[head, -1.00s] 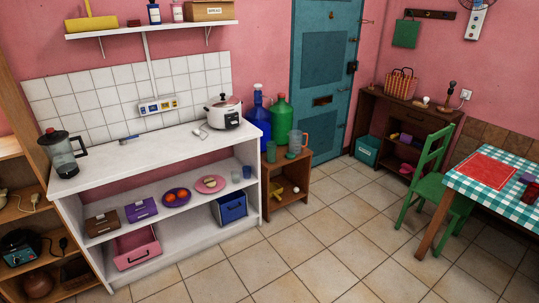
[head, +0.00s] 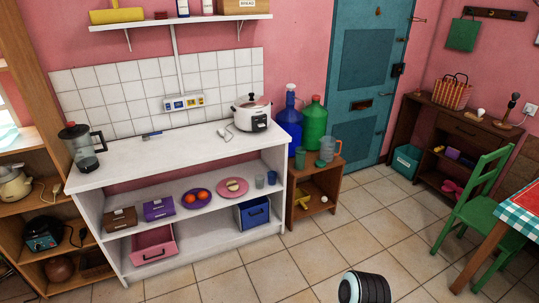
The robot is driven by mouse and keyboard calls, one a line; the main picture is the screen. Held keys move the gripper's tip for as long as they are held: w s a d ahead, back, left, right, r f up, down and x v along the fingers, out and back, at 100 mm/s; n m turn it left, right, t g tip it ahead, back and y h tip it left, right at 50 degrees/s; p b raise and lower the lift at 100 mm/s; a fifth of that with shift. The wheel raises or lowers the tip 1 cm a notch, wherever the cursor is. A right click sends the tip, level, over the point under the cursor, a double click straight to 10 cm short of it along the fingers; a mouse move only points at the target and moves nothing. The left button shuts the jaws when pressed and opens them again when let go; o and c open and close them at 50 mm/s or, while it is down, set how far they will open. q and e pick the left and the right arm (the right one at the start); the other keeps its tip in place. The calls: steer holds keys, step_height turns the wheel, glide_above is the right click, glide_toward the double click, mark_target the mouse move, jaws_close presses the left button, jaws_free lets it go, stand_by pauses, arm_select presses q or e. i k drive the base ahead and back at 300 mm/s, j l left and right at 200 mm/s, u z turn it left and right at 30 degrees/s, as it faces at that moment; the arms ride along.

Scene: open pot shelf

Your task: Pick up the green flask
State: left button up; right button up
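A large green bottle (head: 314,124), the likeliest green flask, stands upright on the small wooden cabinet (head: 326,185) between the white counter and the blue door. A tall blue bottle (head: 289,124) stands close on its left. No gripper is in view. A dark rounded part with a pale ring, likely a link of my arm, shows at the bottom edge.
The white counter (head: 180,150) holds a blender (head: 84,150) and a rice cooker (head: 253,113). Its shelf holds boxes and plates. A green chair (head: 480,200) and a checked table (head: 522,215) are on the right. The tiled floor (head: 330,245) before the cabinet is mostly clear.

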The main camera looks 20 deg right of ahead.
mark_target(300, 159)
steer(key=i+l+u, duration=0.3)
steer(key=i+l, duration=0.15)
steer(key=l, duration=0.15)
steer(key=i+l+u, duration=0.15)
steer(key=l, duration=0.2)
steer(key=i+l, duration=0.2)
steer(key=l, duration=0.15)
steer(key=i+l, duration=0.15)
steer(key=l, duration=0.15)
steer(key=i+l+u, duration=0.1)
steer(key=l, duration=0.25)
steer(key=i+l, duration=0.4)
steer(key=l, duration=0.3)
steer(key=i+l, duration=0.2)
steer(key=l, duration=0.15)
steer(key=j+u, duration=0.05)
